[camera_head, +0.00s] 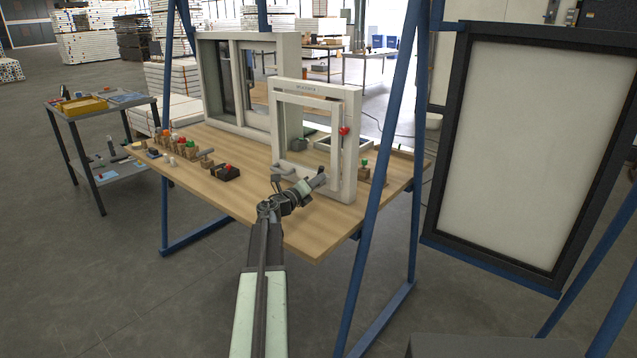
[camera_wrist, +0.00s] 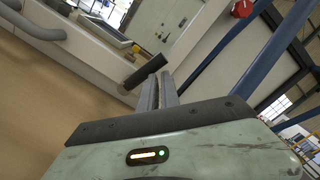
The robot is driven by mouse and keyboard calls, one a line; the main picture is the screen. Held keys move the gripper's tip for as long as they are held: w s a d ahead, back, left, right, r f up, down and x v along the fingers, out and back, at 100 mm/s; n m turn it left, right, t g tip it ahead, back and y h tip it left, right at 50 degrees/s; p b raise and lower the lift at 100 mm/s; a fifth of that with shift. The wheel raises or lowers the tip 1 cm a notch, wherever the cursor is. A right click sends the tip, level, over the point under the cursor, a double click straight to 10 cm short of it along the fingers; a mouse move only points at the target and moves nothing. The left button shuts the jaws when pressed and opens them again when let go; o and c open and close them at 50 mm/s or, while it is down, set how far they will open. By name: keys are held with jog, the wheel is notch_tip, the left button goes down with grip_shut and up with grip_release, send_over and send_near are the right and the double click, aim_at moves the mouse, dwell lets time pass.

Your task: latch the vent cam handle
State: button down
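The small white vent frame (camera_head: 347,165) stands upright on the wooden bench, near its right end. A dark, rounded bar (camera_wrist: 145,70) crosses just beyond my fingertips in the wrist view; it looks like a handle grip, but I cannot tell if it is the cam handle. A grey bent handle (camera_wrist: 38,27) shows at the upper left of that view. My gripper (camera_head: 322,180) is in front of the frame's lower rail. In the wrist view its fingers (camera_wrist: 158,80) lie close together, with nothing seen between them. Whether the tips touch the bar is unclear.
A red knob (camera_head: 344,131) is on the frame's right upright. A larger window frame (camera_head: 291,95) stands behind it. Blue posts (camera_head: 377,190) flank the bench.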

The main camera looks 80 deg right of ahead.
jog(key=shift+w+d+r+p, duration=0.2)
jog(key=shift+d+r+p, duration=0.1)
jog(key=shift+d+r, duration=0.15)
jog(key=shift+w+d+r+p, duration=0.15)
jog(key=shift+d+r+p, duration=0.2)
jog(key=shift+r, duration=0.2)
jog(key=shift+d+r, duration=0.1)
jog(key=v, duration=1.1)
jog(key=shift+s, duration=0.2)
jog(key=shift+w, duration=0.1)
